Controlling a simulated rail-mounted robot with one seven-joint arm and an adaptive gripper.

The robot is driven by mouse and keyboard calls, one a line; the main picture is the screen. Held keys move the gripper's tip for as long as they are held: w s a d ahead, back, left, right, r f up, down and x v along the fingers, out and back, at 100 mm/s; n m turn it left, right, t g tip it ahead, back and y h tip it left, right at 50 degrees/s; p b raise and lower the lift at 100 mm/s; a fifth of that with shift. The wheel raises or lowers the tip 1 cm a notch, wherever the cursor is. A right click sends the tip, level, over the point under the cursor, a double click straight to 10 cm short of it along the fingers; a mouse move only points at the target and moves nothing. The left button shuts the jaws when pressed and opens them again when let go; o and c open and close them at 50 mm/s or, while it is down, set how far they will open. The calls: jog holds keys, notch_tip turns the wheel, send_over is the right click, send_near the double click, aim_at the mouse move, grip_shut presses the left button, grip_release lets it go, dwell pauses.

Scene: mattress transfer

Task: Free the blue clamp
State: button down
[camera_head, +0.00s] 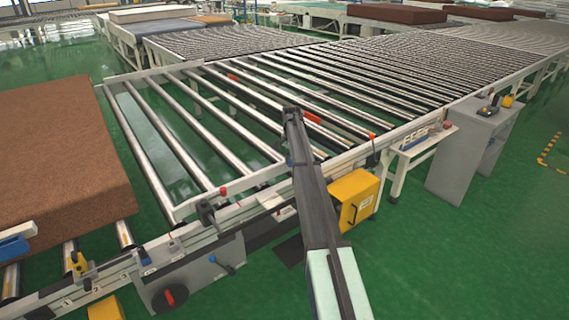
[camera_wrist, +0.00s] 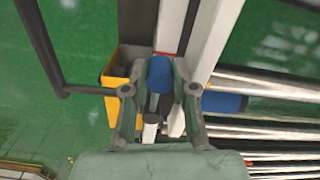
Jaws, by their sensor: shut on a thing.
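My gripper (camera_wrist: 158,98) is in the wrist view, with its two fingers closed on either side of an upright blue grip, which I take for the handle of the blue clamp (camera_wrist: 160,74). The clamp sits beside a pale frame rail (camera_wrist: 210,45). A second blue cylindrical part (camera_wrist: 222,102) lies just right of the right finger. In the head view my arm crosses the conveyor's near side rail and hides most of the gripper and clamp.
A yellow box (camera_head: 356,198) hangs below the rail, right of my arm. The roller conveyor (camera_head: 152,150) spreads behind. A brown mattress block (camera_head: 62,150) lies at left. A grey cabinet (camera_head: 465,155) stands at right. Green floor is open at lower right.

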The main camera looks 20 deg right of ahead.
dwell(0.4)
jog(key=c, duration=0.9)
grip_release()
jog(key=shift+w, duration=0.1)
notch_tip(320, 180, up, 12)
